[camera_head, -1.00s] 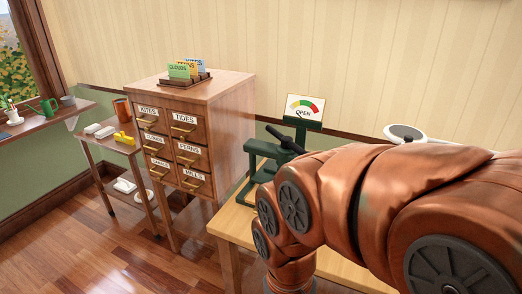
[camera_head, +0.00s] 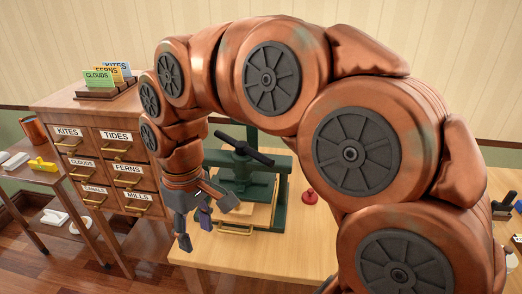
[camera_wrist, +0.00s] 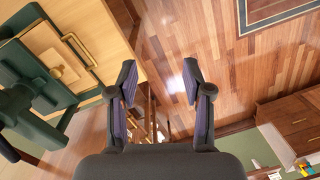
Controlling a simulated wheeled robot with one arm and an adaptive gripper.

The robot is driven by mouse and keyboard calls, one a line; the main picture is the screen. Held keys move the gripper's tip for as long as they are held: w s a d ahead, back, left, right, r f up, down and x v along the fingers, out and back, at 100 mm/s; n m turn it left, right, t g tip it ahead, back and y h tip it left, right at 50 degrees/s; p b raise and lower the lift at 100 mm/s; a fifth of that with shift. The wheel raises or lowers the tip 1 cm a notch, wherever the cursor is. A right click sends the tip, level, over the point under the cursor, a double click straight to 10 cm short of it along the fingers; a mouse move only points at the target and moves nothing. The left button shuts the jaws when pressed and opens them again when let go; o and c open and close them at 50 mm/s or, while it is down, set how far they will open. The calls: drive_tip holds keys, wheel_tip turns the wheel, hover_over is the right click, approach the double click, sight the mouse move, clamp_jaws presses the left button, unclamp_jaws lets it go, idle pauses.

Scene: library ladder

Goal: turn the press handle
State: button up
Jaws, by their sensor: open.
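The dark press handle (camera_head: 245,152) is a slanting bar on top of the green press (camera_head: 283,168), which stands on the light wooden table. My gripper (camera_head: 208,218) hangs in front and to the left of the press, lower than the handle and apart from it. It is open and empty, pointing downward. In the wrist view my gripper (camera_wrist: 158,80) has its two fingers spread over floor, with the green press (camera_wrist: 50,132) at the left edge. The dial sign seen earlier is hidden behind my arm.
A wooden card cabinet (camera_head: 92,120) with labelled drawers stands left of the table. A red knob-like object (camera_head: 310,196) lies right of the press. The table (camera_head: 270,255) front is clear.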

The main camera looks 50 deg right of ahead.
drive_tip(key=w+d+r, duration=0.5)
drive_tip(key=w+d, duration=0.1)
drive_tip(key=w, duration=0.2)
drive_tip(key=m+y+p, duration=0.2)
drive_tip(key=m+p, duration=0.1)
hover_over(263, 155)
drive_tip(key=d, duration=0.1)
drive_tip(key=shift+w+t, duration=0.2)
drive_tip(key=shift+t, duration=0.2)
drive_tip(key=shift+s+d+p+x, duration=0.15)
drive_tip(key=shift+p+x, duration=0.15)
drive_tip(key=shift+x, duration=1)
drive_tip(key=shift+d+p+x, duration=0.15)
drive_tip(key=shift+p+x, duration=0.2)
drive_tip(key=shift+x, duration=1)
drive_tip(key=shift+s+d+p+x, duration=0.1)
drive_tip(key=shift+d+p+x, duration=0.15)
drive_tip(key=shift+x, duration=1.05)
drive_tip(key=shift+f, duration=0.1)
clamp_jaws()
